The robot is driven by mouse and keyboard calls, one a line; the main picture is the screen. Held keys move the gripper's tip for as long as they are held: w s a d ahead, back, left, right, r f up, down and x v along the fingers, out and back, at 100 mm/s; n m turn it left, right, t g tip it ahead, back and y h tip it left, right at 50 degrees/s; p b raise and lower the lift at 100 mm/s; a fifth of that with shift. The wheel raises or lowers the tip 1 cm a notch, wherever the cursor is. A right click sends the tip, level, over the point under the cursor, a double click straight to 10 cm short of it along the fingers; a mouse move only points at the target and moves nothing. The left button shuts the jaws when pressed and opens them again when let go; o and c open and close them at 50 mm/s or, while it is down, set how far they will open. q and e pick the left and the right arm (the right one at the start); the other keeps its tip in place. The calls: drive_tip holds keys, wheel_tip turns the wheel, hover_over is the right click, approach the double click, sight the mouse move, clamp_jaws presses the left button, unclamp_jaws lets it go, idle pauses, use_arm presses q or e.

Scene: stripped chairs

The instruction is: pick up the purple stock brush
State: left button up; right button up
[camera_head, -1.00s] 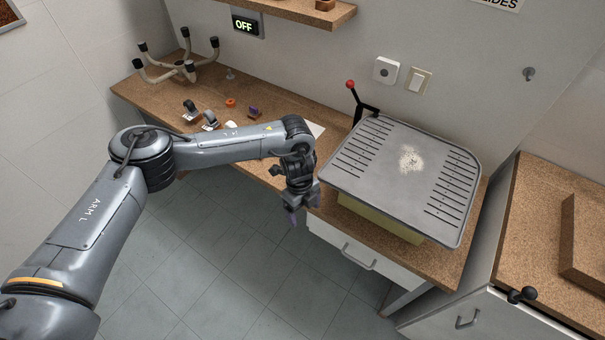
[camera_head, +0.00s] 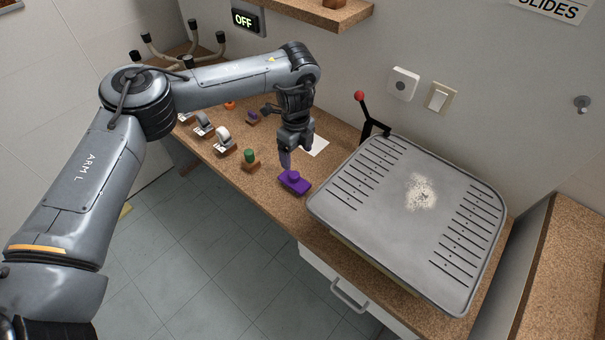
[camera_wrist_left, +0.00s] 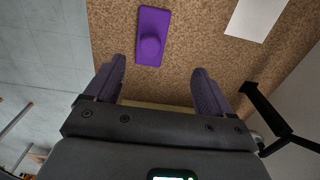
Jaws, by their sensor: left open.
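The purple stock brush (camera_head: 295,184) is a flat purple block with a round knob on top. It lies on the cork-coloured bench, left of the grey slotted plate. In the left wrist view the brush (camera_wrist_left: 151,55) lies beyond the fingers, nearer the left finger. My left gripper (camera_head: 286,160) points down just above and behind the brush, apart from it. In the wrist view the left gripper (camera_wrist_left: 158,68) is open with nothing between its fingers. My right gripper is not in view.
The grey slotted plate (camera_head: 380,215) with a pale powder patch stands close on the right. A red-knobbed lever (camera_head: 361,97) rises behind it. A white sheet (camera_head: 314,144) lies behind.

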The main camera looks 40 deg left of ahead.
sight(294, 175)
use_arm(q)
drive_tip(key=f, duration=0.2)
drive_tip(key=s+f, duration=0.1)
drive_tip(key=f, duration=0.1)
drive_tip(key=shift+f+b, duration=0.1)
drive_tip(key=shift+b, duration=0.2)
drive_tip(key=shift+f, duration=0.3)
drive_tip(key=shift+w+f, duration=0.1)
drive_tip(key=shift+f, duration=0.2)
drive_tip(key=f, duration=0.2)
drive_tip(key=f+b, duration=0.1)
drive_tip(key=f, duration=0.1)
drive_tip(key=shift+s, duration=0.4)
drive_tip(key=shift+w+f, duration=0.1)
drive_tip(key=shift+f, duration=0.35)
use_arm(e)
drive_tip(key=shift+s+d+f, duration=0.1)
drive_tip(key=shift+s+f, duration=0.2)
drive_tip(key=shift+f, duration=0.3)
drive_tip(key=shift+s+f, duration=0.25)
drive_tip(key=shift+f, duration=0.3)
use_arm(q)
drive_tip(key=shift+c, duration=0.2)
drive_tip(key=c, duration=1.1)
drive_tip(key=shift+r, duration=0.1)
drive_tip(key=shift+c, duration=0.2)
